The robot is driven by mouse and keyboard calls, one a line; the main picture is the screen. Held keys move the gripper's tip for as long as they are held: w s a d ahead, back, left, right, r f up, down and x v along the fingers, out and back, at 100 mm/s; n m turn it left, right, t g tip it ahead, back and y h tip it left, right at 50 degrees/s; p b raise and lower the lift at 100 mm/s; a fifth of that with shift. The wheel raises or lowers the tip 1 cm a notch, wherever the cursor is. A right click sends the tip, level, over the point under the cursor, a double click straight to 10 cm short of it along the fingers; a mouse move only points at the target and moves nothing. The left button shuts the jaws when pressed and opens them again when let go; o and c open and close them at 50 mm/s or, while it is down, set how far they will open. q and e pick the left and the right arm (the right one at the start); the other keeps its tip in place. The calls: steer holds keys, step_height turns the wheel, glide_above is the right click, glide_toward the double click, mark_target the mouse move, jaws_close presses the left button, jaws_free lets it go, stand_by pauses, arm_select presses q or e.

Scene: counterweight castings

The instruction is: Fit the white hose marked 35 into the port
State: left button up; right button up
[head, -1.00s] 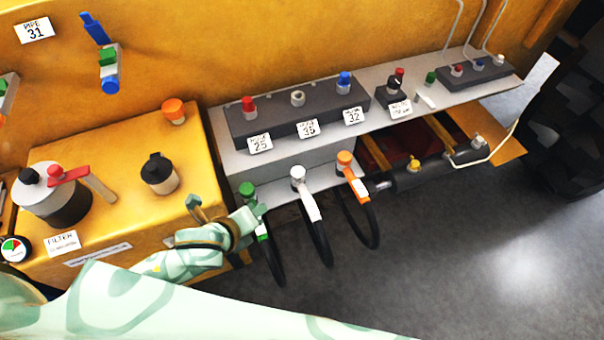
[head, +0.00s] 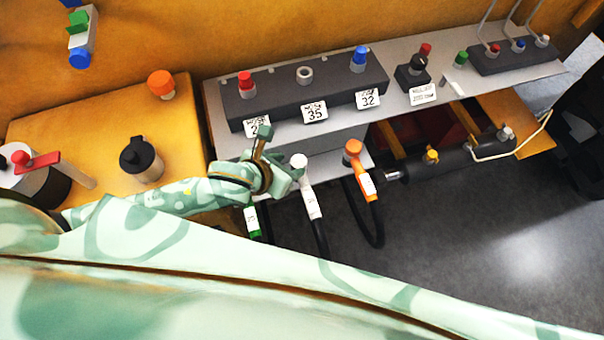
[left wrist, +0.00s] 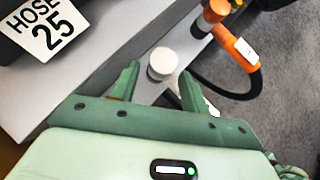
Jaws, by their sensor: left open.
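The white hose (head: 310,196) hangs at the lower shelf's front edge, its white round end (head: 299,161) on top; that end also shows in the left wrist view (left wrist: 163,61). My left gripper (head: 292,174) is open beside it. In the left wrist view the fingers (left wrist: 160,76) stand on either side of the white end, with gaps visible. My right gripper is not in view.
An orange hose (head: 361,172) hangs just right of the white one. A green hose (head: 252,220) is at the left, partly hidden by my arm. Red (head: 246,86) and blue (head: 360,58) fittings flank the port. A black-lidded canister (head: 140,158) stands left.

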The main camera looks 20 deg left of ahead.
mark_target(294, 166)
arm_select(q)
steer(key=shift+w+d+f, duration=0.1)
steer(key=shift+w+f, duration=0.1)
steer(key=shift+f, duration=0.05)
steer(key=shift+w+d+f, duration=0.1)
steer(key=shift+d+f, duration=0.05)
steer(key=shift+f, duration=0.15)
steer(key=b+x, duration=0.2)
steer(key=x, duration=0.2)
steer(key=shift+f, duration=0.2)
steer(key=shift+d+f, duration=0.1)
steer(key=shift+f, duration=0.05)
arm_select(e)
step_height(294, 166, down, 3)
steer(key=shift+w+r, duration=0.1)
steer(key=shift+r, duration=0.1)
arm_select(q)
steer(key=shift+c, duration=1.3)
jaws_close()
steer(key=shift+r, duration=0.2)
